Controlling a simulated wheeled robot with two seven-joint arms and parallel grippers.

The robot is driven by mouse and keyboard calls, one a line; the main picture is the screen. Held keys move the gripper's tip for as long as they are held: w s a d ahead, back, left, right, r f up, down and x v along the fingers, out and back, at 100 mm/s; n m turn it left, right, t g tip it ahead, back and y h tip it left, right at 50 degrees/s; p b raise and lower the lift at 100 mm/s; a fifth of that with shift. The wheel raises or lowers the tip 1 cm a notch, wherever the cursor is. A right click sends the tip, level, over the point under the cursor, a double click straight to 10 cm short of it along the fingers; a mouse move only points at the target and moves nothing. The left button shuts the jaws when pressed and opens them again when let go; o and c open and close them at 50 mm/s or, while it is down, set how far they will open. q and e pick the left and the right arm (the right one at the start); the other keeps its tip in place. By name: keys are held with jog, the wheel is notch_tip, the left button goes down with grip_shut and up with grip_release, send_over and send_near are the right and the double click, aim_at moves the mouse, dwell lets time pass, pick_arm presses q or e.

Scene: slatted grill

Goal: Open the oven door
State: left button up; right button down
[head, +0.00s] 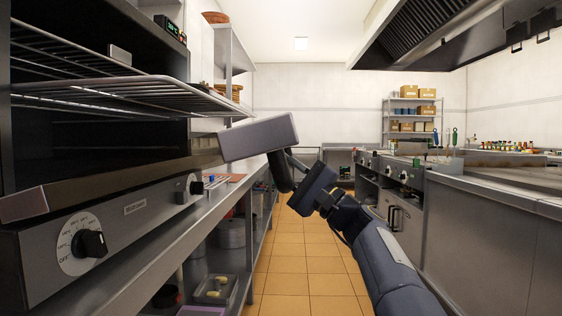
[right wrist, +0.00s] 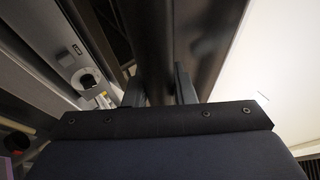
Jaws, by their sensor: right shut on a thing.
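The oven (head: 150,210) stands on the left in the head view, its cavity exposed with wire racks (head: 130,92) showing. A dark bar, seemingly the door's edge or handle (head: 110,178), runs across below the racks. How far down the door is tilted is hard to tell. My right gripper (head: 208,143) reaches in from the right at the bar's far end. In the right wrist view its two fingers (right wrist: 160,90) are shut on the dark bar, which passes between them. Their tips are partly hidden. My left gripper is not in view.
Knobs (head: 89,244) are on the oven's front panel, below the bar. A steel counter (head: 170,240) runs under the oven. A hood (head: 450,35) and another counter (head: 490,210) are on the right. The tiled aisle (head: 300,270) is clear apart from my arm.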

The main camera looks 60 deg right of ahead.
jog(key=shift+f, duration=0.25)
jog(key=c, duration=1.2)
grip_release()
jog(key=shift+s, duration=0.1)
jog(key=p+v, duration=0.1)
jog(key=v, duration=0.6)
jog(key=shift+s+f, duration=0.2)
jog(key=shift+s, duration=0.15)
